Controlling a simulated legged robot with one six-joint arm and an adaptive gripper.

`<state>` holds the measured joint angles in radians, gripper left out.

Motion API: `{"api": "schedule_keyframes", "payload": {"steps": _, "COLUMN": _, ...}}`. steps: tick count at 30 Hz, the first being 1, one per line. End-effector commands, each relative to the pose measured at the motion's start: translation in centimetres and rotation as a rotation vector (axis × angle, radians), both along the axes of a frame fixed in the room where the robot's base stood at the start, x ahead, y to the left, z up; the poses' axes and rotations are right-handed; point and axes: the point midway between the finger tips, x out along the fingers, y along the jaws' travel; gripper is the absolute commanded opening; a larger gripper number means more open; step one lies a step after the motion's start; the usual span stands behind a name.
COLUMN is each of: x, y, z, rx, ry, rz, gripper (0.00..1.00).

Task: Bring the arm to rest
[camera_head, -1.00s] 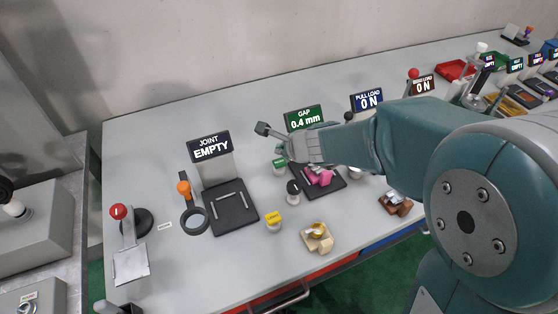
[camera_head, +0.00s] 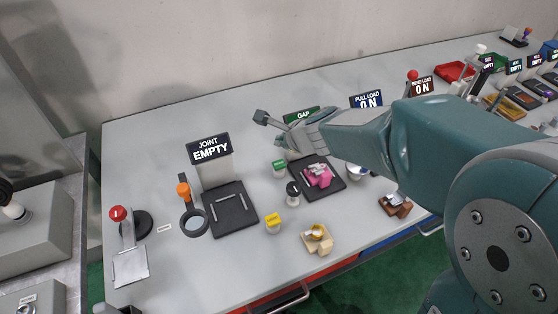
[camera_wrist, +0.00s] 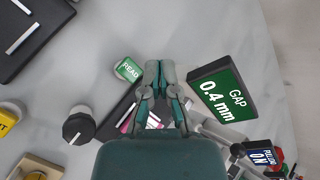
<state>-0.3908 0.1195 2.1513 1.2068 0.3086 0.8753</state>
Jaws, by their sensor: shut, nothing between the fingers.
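My gripper (camera_wrist: 158,80) shows in the wrist view with its two fingers together and nothing between them. It hangs above the table near the gap station, between the green READ button (camera_wrist: 129,69) and the green GAP display (camera_wrist: 222,93), which reads 0.4 mm. In the head view my arm reaches in from the right, and my gripper (camera_head: 291,140) is partly hidden against the station. A pink part (camera_head: 318,176) lies on the dark gap pad (camera_head: 334,187), below my gripper and apart from it.
The joint station (camera_head: 232,222) with its EMPTY display (camera_head: 209,149) stands to the left. A black knob (camera_head: 293,190), a yellow button (camera_head: 273,222) and a wooden block holder (camera_head: 318,246) stand near the front. The back of the table (camera_head: 260,95) is clear.

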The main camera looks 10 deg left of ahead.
Motion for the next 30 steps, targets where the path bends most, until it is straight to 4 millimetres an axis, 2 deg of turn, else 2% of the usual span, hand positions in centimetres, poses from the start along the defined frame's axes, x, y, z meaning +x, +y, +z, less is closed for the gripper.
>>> {"api": "schedule_keyframes", "payload": {"steps": 7, "x": 0.0, "y": -0.1, "z": 0.1, "rx": -0.003, "ry": -0.003, "rz": 0.004, "gripper": 0.0}}
{"api": "schedule_keyframes", "payload": {"steps": 11, "x": -0.8, "y": -1.2, "z": 1.5, "rx": -0.045, "ry": -0.055, "rz": 0.072, "gripper": 0.0}}
{"api": "schedule_keyframes", "payload": {"steps": 15, "x": -3.0, "y": -3.9, "z": 4.0, "rx": -0.166, "ry": -0.169, "rz": 0.24, "gripper": 0.0}}
{"api": "schedule_keyframes", "payload": {"steps": 21, "x": -7.0, "y": -8.3, "z": 6.4, "rx": -0.389, "ry": -0.315, "rz": 0.493, "gripper": 0.0}}
{"api": "schedule_keyframes", "payload": {"steps": 30, "x": -13.7, "y": -15.4, "z": 7.8, "rx": -0.773, "ry": -0.436, "rz": 0.844, "gripper": 0.0}}
